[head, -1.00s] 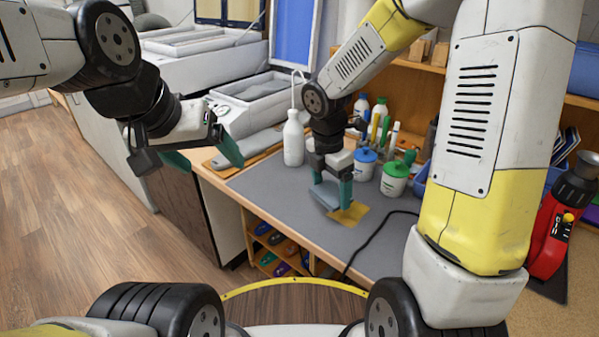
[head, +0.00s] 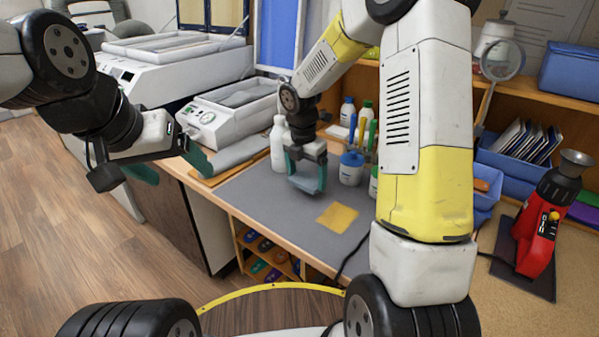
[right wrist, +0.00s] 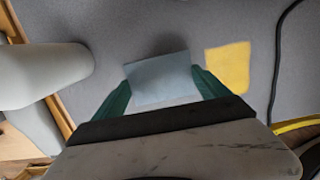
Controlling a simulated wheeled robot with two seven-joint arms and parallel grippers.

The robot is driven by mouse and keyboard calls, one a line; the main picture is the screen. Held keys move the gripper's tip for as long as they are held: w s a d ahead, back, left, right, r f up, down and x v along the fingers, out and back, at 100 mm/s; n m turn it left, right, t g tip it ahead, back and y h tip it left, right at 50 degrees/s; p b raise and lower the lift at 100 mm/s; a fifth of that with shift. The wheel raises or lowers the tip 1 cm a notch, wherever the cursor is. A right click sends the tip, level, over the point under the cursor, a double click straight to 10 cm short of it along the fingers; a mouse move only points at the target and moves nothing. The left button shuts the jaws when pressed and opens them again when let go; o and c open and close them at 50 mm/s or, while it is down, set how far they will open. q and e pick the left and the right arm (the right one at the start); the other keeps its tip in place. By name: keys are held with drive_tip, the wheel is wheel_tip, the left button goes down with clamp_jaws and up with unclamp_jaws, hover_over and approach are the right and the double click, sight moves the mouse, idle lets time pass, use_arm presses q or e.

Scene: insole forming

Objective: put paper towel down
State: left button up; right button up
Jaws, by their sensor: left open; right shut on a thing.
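The paper towel is a pale blue-grey folded sheet (right wrist: 160,80) held between the fingers of my right gripper (right wrist: 158,88) in the right wrist view. In the head view my right gripper (head: 306,185) is over the grey mat, with the towel (head: 304,176) between its green fingers. A shadow shows on the mat, and I cannot tell whether the towel touches it. A yellow cloth (head: 338,217) lies flat on the mat, apart from the towel. It also shows in the right wrist view (right wrist: 228,67). My left gripper (head: 172,168) is open and empty, left of the bench.
The grey mat (head: 250,205) has free room left of the yellow cloth. A black cable runs at the right. A red tool (head: 537,230) stands far right.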

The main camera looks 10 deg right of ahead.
sight(306, 178)
drive_tip(key=shift+w+d+f, duration=0.1)
drive_tip(key=shift+w, duration=0.5)
drive_tip(key=shift+s+f, duration=0.1)
drive_tip(key=shift+f, duration=1.6)
drive_tip(key=shift+f, duration=0.3)
drive_tip(key=o, duration=1.1)
drive_tip(key=shift+o, duration=0.3)
